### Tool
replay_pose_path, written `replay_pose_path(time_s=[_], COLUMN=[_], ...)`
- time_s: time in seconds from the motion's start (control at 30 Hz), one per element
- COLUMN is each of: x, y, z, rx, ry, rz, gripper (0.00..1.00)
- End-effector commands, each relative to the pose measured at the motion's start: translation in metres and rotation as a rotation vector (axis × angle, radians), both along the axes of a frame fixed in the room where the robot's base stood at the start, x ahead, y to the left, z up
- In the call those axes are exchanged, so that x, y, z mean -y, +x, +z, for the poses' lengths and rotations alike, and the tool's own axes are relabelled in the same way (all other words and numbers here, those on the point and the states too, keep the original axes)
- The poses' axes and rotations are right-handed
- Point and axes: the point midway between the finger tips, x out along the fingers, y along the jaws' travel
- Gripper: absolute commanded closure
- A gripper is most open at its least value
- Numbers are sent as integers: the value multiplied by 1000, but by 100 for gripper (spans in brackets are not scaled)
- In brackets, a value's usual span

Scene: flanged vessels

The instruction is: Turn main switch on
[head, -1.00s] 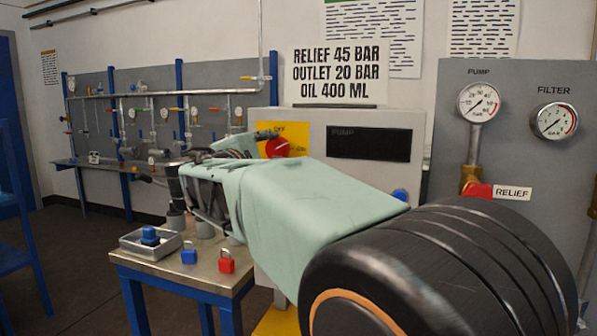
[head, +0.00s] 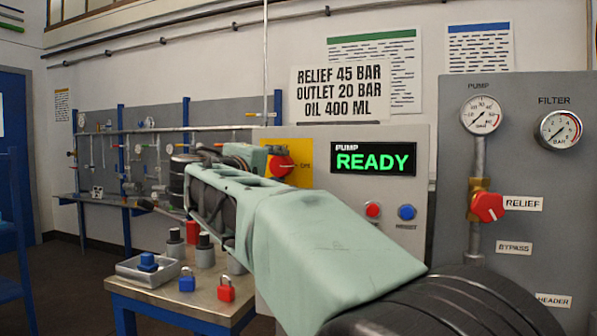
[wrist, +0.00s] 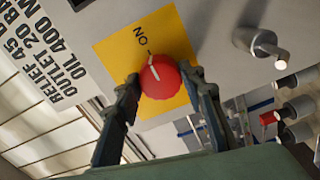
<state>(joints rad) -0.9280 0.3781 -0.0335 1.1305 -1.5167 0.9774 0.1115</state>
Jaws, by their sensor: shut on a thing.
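The main switch is a red round knob (wrist: 160,76) with a white line, on a yellow plate (wrist: 112,50). In the wrist view the white line points toward the word ON. My gripper (wrist: 162,80) has one finger on each side of the knob and is shut on it. In the head view the red knob (head: 283,166) shows beside my arm's end, with part of the yellow plate (head: 302,178) behind it. The pump display (head: 373,160) on the same grey cabinet reads READY in green.
A red button (head: 373,210) and a blue button (head: 407,212) sit below the display. At right are gauges and a red relief valve knob (head: 488,207). A small table (head: 185,300) with padlocks (head: 226,290) and a tray (head: 148,268) stands below my arm.

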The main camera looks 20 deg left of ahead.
Motion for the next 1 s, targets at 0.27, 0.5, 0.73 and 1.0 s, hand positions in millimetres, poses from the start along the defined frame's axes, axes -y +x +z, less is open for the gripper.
replay_pose_path(time_s=[0.27,0.5,0.73,1.0], x=[0,0,0,-3], y=[0,0,0,-24], z=[-1,-1,0,0], rx=[-1,-2,-1,-1], ry=[6,5,4,4], rz=[0,0,0,4], gripper=[87,47,45,45])
